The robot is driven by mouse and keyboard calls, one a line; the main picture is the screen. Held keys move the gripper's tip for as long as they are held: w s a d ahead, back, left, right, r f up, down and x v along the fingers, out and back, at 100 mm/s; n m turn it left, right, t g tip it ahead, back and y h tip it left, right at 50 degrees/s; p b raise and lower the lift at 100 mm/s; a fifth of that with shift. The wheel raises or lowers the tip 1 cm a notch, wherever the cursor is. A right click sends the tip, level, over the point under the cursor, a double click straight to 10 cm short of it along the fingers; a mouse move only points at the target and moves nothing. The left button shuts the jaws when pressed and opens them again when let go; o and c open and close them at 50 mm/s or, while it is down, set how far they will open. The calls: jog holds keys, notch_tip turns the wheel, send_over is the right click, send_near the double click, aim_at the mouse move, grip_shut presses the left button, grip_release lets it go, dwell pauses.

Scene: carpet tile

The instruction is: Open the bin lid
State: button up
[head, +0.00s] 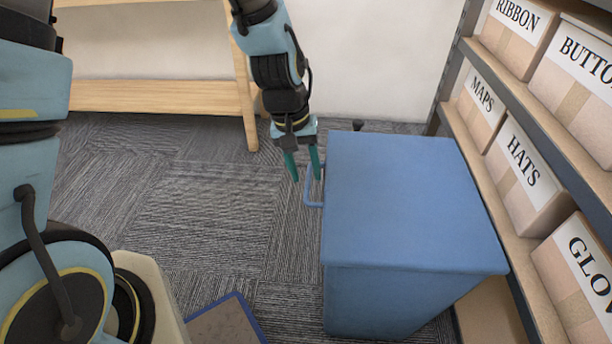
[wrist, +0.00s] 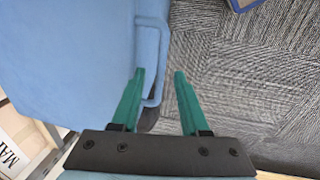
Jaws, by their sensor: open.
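The blue bin (head: 390,300) stands on the carpet with its flat blue lid (head: 415,200) shut on top. A blue loop handle (head: 309,197) sticks out from the lid's left side. My gripper (head: 306,174) is open at the handle's far end, fingers pointing down. In the wrist view the handle (wrist: 157,70) runs along the lid's edge (wrist: 90,60). I cannot tell whether a finger touches the handle.
A shelf rack (head: 545,75) with labelled cardboard boxes, such as HATS (head: 527,175) and MAPS (head: 482,105), stands close on the bin's right. A wooden bench (head: 155,96) is at the back left. A blue-edged mat (head: 225,322) lies at the front. The carpet (head: 200,210) left of the bin is clear.

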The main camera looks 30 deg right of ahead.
jog(key=shift+d+f, duration=0.1)
jog(key=shift+f, duration=0.5)
jog(key=shift+s, duration=0.1)
grip_shut()
dwell(1.0)
